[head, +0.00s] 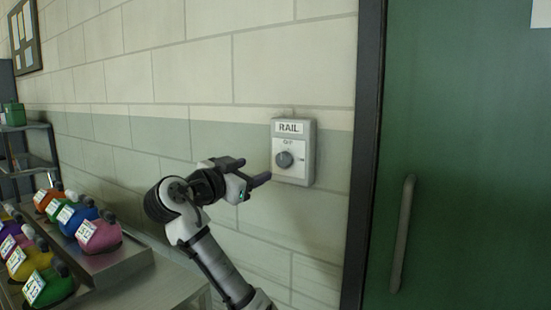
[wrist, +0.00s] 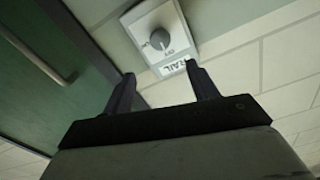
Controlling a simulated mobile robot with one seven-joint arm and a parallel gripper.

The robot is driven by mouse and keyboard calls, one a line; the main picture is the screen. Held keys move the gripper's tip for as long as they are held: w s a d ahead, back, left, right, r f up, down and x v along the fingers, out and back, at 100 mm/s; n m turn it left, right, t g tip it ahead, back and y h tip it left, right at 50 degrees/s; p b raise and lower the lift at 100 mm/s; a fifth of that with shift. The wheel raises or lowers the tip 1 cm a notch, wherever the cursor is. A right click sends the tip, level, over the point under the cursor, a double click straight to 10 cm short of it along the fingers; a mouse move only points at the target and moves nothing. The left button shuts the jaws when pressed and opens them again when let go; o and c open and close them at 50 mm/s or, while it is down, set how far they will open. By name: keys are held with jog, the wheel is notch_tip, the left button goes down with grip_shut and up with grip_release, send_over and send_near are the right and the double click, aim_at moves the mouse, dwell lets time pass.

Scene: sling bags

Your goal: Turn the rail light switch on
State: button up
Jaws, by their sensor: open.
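The rail light switch (head: 293,151) is a grey-white box on the block wall, labelled "RAIL", with a round dark grey knob (head: 284,160) under the word "OFF". In the wrist view the switch (wrist: 158,32) appears upside down, with its knob (wrist: 161,39) beyond and between my fingertips. My gripper (head: 252,171) is just left of and slightly below the knob in the head view. It also shows in the wrist view (wrist: 161,75), with its two fingers apart and nothing between them. The fingers look apart from the knob; the exact distance is hard to tell.
A green door (head: 470,150) with a long vertical handle (head: 403,234) and a dark frame (head: 366,150) stands right of the switch. At the lower left, a metal table (head: 160,283) bears several coloured bags (head: 101,236). The wall around the switch is clear.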

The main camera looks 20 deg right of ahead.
aim_at(282, 160)
jog(key=p+x, duration=0.3)
jog(key=x, duration=0.8)
jog(key=shift+w+p, duration=0.15)
jog(key=shift+p, duration=0.15)
jog(key=shift+w+d+f, duration=0.1)
jog(key=shift+w+d, duration=0.25)
jog(key=shift+d, duration=0.15)
jog(key=c, duration=1)
